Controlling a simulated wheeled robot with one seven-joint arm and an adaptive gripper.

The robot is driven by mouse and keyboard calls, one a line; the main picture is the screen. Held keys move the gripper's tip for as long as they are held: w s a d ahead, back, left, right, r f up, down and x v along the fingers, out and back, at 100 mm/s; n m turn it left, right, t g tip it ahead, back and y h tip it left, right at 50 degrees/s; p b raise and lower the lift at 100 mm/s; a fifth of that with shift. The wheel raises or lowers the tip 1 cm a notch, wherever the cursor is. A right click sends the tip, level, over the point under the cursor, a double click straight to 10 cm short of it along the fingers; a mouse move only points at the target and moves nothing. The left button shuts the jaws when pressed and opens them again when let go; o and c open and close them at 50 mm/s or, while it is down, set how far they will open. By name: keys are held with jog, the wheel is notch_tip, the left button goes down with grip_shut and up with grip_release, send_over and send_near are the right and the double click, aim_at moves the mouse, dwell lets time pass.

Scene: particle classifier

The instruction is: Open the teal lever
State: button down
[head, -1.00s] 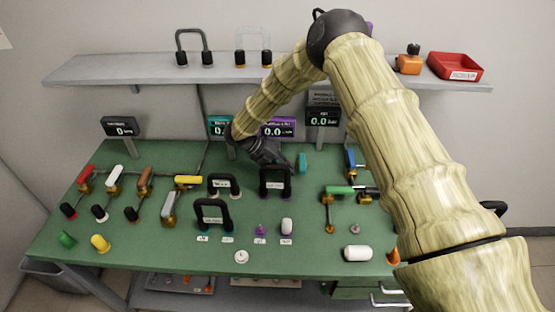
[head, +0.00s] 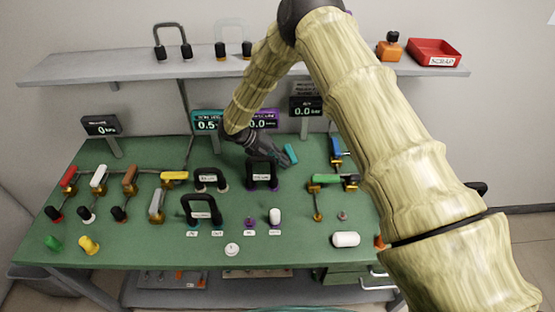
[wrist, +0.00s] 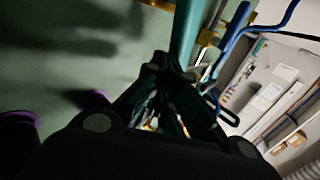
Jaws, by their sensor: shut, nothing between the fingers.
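The teal lever (head: 290,154) stands near the back of the green bench, right of the middle, tilted in the head view. In the wrist view the teal lever (wrist: 187,32) runs up from just beyond my fingertips. My gripper (head: 276,158) is shut and empty, close against the left side of the lever. In the wrist view my dark fingers (wrist: 175,72) meet at the lever's lower visible end; I cannot tell whether they touch it. The lever's base is hidden. A teal-framed display (head: 207,121) behind my arm reads about 0.5.
A blue lever (head: 335,149) stands to the right of the teal one. A black-handled frame (head: 262,172) stands just in front of my gripper. A green lever (head: 325,179) lies to the front right. The shelf (head: 110,70) runs above the back of the bench.

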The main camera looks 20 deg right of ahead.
jog(key=shift+s+d, duration=0.3)
jog(key=shift+d, duration=0.3)
jog(key=shift+a, duration=0.1)
jog(key=v, duration=1.2)
jog(key=s+d+r+m+t+y, duration=0.2)
jog(key=d+m+y, duration=0.4)
jog(key=m, duration=0.6)
jog(key=shift+t, duration=0.6)
